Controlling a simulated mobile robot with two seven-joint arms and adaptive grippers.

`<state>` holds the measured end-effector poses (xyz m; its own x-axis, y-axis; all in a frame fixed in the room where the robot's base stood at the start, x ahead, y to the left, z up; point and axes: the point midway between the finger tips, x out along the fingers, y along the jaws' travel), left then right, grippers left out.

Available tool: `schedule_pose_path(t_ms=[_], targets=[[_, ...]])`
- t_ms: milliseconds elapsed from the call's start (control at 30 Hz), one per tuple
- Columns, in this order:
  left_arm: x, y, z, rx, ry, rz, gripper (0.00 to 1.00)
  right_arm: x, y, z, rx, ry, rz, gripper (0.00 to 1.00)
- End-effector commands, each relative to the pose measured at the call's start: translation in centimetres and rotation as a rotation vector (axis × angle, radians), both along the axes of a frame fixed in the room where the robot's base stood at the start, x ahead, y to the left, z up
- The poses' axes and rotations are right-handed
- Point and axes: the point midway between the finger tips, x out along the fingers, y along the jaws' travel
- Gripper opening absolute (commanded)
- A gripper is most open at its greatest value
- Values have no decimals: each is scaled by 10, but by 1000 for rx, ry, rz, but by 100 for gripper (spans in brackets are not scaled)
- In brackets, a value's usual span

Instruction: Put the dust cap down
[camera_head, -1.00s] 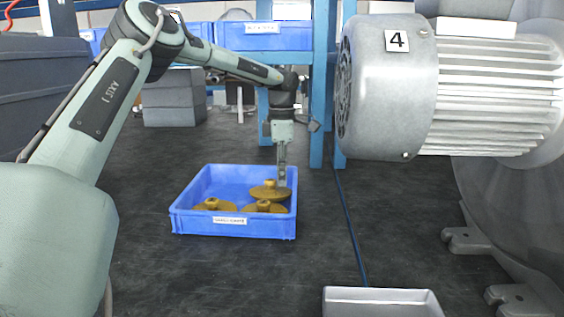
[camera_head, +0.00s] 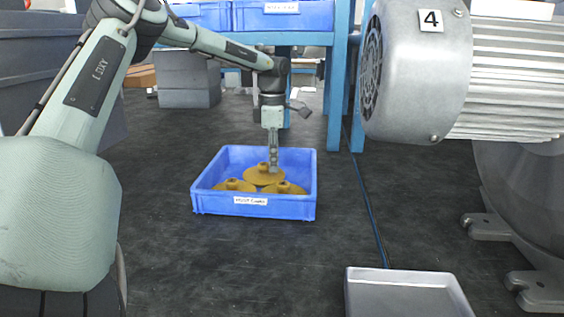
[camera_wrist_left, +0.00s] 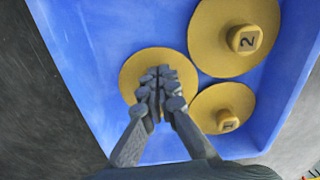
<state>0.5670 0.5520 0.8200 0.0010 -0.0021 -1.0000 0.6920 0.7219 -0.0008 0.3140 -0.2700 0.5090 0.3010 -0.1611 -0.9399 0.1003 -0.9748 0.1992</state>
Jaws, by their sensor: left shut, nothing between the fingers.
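Three round mustard-yellow dust caps with raised knobs lie in a blue tray (camera_head: 210,206). The back cap (camera_head: 262,178) is right at my left gripper (camera_head: 273,169); the front-left cap (camera_head: 232,187) and front-right cap (camera_head: 288,190) sit nearer the tray's front wall. In the left wrist view my gripper (camera_wrist_left: 160,80) is shut and empty over one cap (camera_wrist_left: 135,74), hiding its middle. Beside it are a cap marked 2 (camera_wrist_left: 213,50) and a cap marked 1 (camera_wrist_left: 220,100). I cannot tell whether the fingertips touch the cap below. My right gripper is out of view.
A large grey motor housing marked 4 (camera_head: 415,80) stands at the right, with feet on the dark surface. An empty grey metal tray (camera_head: 405,279) lies at the front right. A blue rack (camera_head: 338,90) and grey boxes (camera_head: 188,82) stand behind.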

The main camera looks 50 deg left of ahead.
Motion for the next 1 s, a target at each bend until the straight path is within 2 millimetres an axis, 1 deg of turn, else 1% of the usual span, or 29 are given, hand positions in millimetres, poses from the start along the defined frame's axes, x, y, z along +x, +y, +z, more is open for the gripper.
schedule_pose_path(t_ms=[333,433,567,800,900,1000], targets=[[0,0,1,1,-1,-1,0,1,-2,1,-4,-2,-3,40],[1,0,8,1,-3,-1,0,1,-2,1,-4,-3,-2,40],[2,0,29,2,-5,0,0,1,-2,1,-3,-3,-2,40],[1,0,81,2,-5,-1,0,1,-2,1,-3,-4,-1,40],[1,0,98,2,-3,0,0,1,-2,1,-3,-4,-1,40],[1,0,111,2,-2,-1,0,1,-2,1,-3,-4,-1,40]])
